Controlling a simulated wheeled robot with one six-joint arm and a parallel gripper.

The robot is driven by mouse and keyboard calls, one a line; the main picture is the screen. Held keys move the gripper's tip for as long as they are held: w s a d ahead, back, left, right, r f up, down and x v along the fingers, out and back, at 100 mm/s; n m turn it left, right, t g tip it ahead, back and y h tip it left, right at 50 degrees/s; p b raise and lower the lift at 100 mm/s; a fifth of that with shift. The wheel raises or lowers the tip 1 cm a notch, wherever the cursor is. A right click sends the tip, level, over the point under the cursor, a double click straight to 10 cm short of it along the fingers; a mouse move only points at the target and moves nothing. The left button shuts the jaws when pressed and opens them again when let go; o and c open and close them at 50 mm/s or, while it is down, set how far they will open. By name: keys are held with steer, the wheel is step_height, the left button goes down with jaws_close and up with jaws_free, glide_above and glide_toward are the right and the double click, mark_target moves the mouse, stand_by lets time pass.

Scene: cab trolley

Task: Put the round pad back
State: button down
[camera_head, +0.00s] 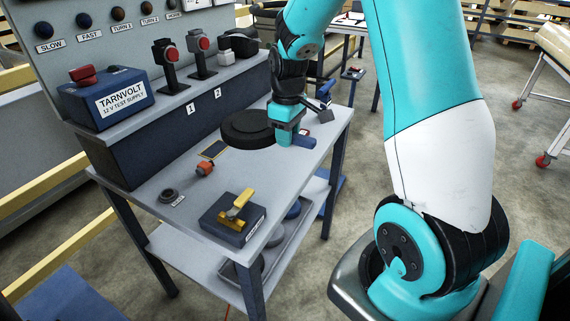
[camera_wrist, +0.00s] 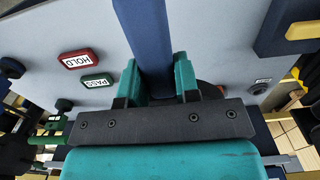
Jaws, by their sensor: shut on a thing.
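The round pad (camera_head: 248,129) is a thick black disc, level in the air above the back of the grey table. In the wrist view my gripper (camera_wrist: 157,82) is shut on this blue handle (camera_wrist: 148,38), with one teal finger on each side. The gripper body hides where handle and pad join. The pad cannot be made out clearly in the wrist view.
The table top (camera_head: 150,188) carries a blue box with a yellow lever (camera_head: 234,214), an orange knob (camera_head: 204,168), a dark ring (camera_head: 168,195) and HOLD (camera_wrist: 82,59) and PASS (camera_wrist: 97,81) plates. A raised dark shelf (camera_head: 150,150) stands behind the pad. A lower tray (camera_head: 275,245) holds round things.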

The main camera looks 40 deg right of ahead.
mark_target(288, 172)
step_height(288, 172, down, 9)
stand_by(0.4)
steer(key=shift+f, duration=0.1)
steer(key=c, duration=0.8)
jaws_free()
steer(key=shift+c, duration=0.2)
